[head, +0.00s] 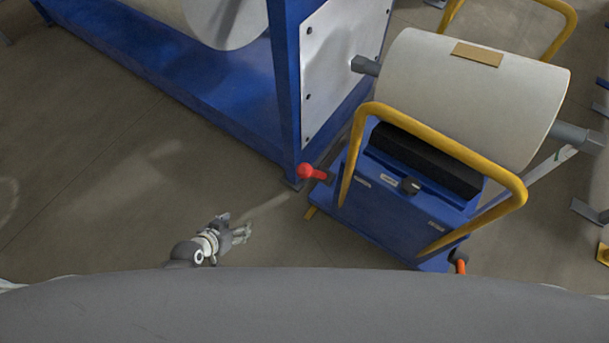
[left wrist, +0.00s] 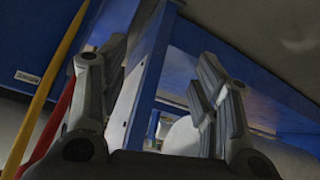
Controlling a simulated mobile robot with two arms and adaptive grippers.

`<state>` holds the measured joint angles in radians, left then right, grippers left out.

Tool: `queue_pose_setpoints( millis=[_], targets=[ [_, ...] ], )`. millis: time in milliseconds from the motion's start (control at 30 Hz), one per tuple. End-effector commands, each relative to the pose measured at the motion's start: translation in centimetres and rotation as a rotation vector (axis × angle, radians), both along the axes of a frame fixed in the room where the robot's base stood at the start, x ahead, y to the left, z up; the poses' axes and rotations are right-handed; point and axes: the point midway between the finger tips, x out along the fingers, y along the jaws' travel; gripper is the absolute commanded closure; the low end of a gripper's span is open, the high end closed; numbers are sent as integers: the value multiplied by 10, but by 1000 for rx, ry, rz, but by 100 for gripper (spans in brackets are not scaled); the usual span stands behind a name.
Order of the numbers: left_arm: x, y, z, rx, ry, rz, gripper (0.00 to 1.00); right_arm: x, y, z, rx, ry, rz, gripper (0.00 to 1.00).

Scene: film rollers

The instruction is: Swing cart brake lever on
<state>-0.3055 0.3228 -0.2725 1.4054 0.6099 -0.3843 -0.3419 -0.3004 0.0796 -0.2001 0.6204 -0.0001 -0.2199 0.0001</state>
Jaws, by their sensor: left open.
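The cart (head: 405,195) is blue with a yellow push handle (head: 440,143) and carries a large pale roll (head: 470,95). A lever with a red knob (head: 308,171) sticks out from the cart's left side, beside the blue machine frame. My left gripper (head: 238,229) is open and empty, low and left of the red knob, clear of the cart. In the left wrist view the open fingers (left wrist: 162,78) have nothing between them. A red bar (left wrist: 60,117) shows there beside the left finger, partly hidden by it; I cannot tell whether they touch. My right gripper is out of view.
The blue machine frame (head: 285,85) with a pale side plate (head: 340,60) stands close behind the cart's left side. An orange-red part (head: 461,266) shows at the cart's lower right. The floor (head: 120,190) to the left is clear.

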Motion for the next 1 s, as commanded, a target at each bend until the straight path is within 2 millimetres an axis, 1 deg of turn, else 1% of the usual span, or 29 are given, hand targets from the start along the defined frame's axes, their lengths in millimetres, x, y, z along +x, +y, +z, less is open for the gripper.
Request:
queue_pose_setpoints(
  millis=[33, 67, 100, 167, 200, 300, 400, 500, 600, 700, 833, 1000],
  targets=[
    [17, -11, 15, -35, -54, -33, 43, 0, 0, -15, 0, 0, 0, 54],
    [25, -18, 27, -56, -80, -54, 43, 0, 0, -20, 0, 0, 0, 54],
    [34, -29, 44, -85, -116, -83, 43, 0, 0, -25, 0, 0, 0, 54],
    [43, -46, 71, -131, -170, -131, 43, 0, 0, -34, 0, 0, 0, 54],
    [48, -57, 89, -161, -203, -165, 43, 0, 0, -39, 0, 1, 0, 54],
    [51, -84, 132, -230, -274, -245, 43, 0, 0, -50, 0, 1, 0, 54],
    [47, -105, 167, -285, -329, -315, 43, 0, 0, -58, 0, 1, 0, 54],
    [41, -118, 190, -320, -363, -362, 43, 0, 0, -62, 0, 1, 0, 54],
    [39, -125, 201, -339, -378, -384, 43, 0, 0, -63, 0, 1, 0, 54],
    [41, -129, 203, -344, -382, -387, 43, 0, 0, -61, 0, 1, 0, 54],
    [50, -139, 199, -345, -382, -384, 43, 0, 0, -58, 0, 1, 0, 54],
    [68, -161, 188, -346, -382, -383, 43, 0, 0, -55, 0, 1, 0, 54]
  ],
)
